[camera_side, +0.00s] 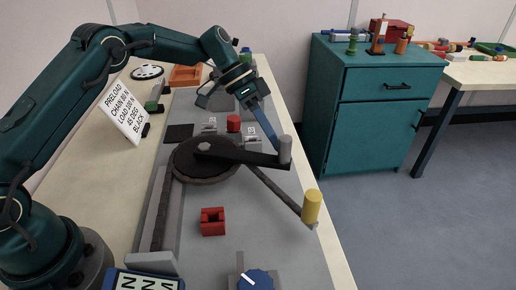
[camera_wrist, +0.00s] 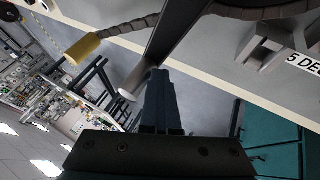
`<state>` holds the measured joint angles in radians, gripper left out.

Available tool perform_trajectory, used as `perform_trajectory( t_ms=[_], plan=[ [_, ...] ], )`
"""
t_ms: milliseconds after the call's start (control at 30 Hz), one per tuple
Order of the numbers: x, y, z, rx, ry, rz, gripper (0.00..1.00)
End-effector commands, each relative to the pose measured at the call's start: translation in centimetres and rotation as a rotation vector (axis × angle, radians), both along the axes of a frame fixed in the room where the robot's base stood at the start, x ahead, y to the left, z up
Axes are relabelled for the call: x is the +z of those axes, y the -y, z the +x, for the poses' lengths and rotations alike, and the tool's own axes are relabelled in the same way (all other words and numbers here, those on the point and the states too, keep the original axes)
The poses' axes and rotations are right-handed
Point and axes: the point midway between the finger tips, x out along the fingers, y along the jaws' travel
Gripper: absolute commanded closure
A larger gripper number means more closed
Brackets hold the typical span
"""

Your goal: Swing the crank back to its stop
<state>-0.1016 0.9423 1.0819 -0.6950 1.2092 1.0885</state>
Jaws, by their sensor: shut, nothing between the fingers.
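A dark crank arm (camera_side: 240,155) runs from the hub of a round dark wheel (camera_side: 190,173) to an upright grey handle (camera_side: 285,149). A thinner bar (camera_side: 272,190) reaches out below it to a yellow peg (camera_side: 311,206). I cannot tell which is the crank's stop. My gripper (camera_side: 274,148) is shut and empty, its fingers pointing down just left of the grey handle; I cannot tell if they touch it. In the wrist view the shut fingers (camera_wrist: 160,78) lie beside the dark arm (camera_wrist: 172,35), with the grey handle's pale end (camera_wrist: 127,94) and the yellow peg (camera_wrist: 83,48) to the left.
A red block (camera_side: 213,221) and a blue knob (camera_side: 256,280) are on the near part of the grey plate. A red cap (camera_side: 234,123) stands behind the wheel. A tilted sign (camera_side: 124,105) is at left. A teal cabinet (camera_side: 375,105) stands beyond the table's right edge.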

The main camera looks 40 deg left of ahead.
Motion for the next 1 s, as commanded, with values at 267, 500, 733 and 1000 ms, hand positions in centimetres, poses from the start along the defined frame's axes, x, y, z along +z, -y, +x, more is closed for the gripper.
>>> perform_trajectory(
  t_ms=[267, 500, 733, 1000],
  plan=[
    [0.6, -0.2, -0.6, -0.017, -0.017, -0.006, 1.0],
    [3.3, -2.3, -0.4, -0.005, -0.003, -0.003, 1.0],
    [4.1, -3.0, -0.4, -0.002, -0.002, 0.0, 1.0],
    [4.4, -2.9, -0.4, -0.004, 0.006, 0.001, 1.0]
  ],
)
